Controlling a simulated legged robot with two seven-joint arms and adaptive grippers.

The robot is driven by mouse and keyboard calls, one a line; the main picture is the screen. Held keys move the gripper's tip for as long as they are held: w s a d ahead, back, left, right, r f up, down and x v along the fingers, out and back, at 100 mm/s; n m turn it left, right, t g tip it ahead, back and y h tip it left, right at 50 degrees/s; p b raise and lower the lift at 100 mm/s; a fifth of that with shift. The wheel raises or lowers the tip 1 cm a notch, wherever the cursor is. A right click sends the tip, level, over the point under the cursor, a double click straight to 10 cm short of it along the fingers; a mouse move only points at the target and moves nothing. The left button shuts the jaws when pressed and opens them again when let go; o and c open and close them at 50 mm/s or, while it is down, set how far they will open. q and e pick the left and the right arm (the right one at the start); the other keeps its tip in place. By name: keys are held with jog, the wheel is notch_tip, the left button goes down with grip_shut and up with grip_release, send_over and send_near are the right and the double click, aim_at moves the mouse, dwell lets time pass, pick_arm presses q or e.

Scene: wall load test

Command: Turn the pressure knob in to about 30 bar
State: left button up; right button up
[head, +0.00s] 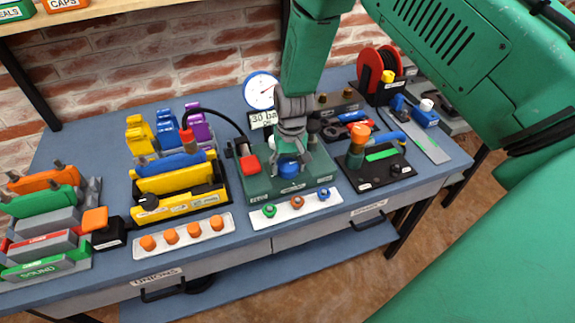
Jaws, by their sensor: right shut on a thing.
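The green pressure unit (255,188) stands on the blue bench near the middle of the head view. My right gripper (289,155) comes down over it and is shut on the blue pressure knob (289,169). The fingers hide the knob's upper part. The round white gauge (261,90) with a blue rim stands behind the unit, and its needle is too small to read surely. A sign (262,119) below the gauge reads "30 ba", its right end covered by my gripper; smaller text under it is unclear. My left gripper is not in view.
A red block (250,164) with a black hose sits at the unit's left. A white strip (296,206) with coloured fittings lies in front. A yellow rack (180,190) is left, a dark block with an orange-capped post (358,140) right.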

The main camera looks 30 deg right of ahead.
aim_at(290, 163)
jog(key=shift+w, duration=0.15)
jog(key=o, duration=1.2)
jog(key=shift+c, duration=0.2)
notch_tip(290, 163, up, 12)
jog(key=shift+d, duration=0.3)
